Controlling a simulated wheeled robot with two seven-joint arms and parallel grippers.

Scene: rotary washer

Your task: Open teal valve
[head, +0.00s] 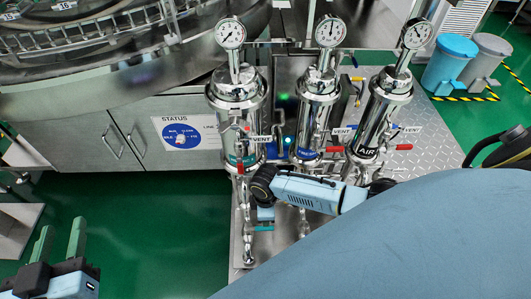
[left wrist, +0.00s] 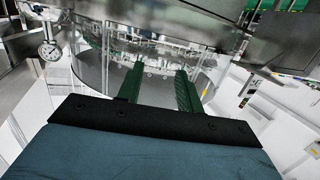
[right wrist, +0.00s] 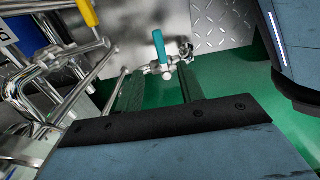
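The teal valve shows in the right wrist view as a teal handle (right wrist: 160,46) on a small metal valve body (right wrist: 165,68). In the head view its teal handle (head: 263,228) shows low on the pipe under the left filter housing. My right gripper (right wrist: 159,84) is open, its two green fingers apart, with the valve just past the fingertips and nothing between them.
Three steel housings with gauges stand in a row, the left one (head: 238,100) nearest the valve. Red handles (head: 306,149) and pipes crowd around them. A yellow handle (right wrist: 87,12) and bent pipes lie left of my right gripper. Green floor (head: 130,220) is clear on the left.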

